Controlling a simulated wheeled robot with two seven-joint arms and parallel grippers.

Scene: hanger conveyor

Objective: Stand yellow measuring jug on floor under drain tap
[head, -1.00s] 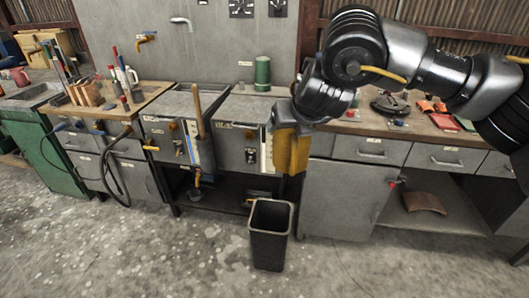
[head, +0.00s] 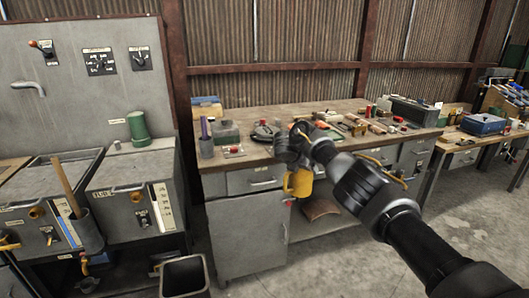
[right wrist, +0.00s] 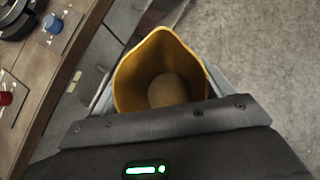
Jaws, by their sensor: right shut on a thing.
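The yellow measuring jug (head: 299,183) hangs roughly upright from my right gripper (head: 292,165), in front of the cabinet under the long bench and well above the floor. In the right wrist view I look down into the empty open mouth of the jug (right wrist: 166,80), with grey jaw parts at both sides. Low under the grey tanks, a tap with an orange handle (head: 84,266) shows at the lower left of the head view; I cannot tell for sure that it is the drain tap. My left gripper is out of view.
A black bin (head: 184,278) stands on the floor before the tanks, cut by the lower edge. The cluttered wooden bench (head: 240,160) and its grey cabinet (head: 248,237) are close behind the jug. Bare concrete floor (head: 318,265) lies in front of the cabinet.

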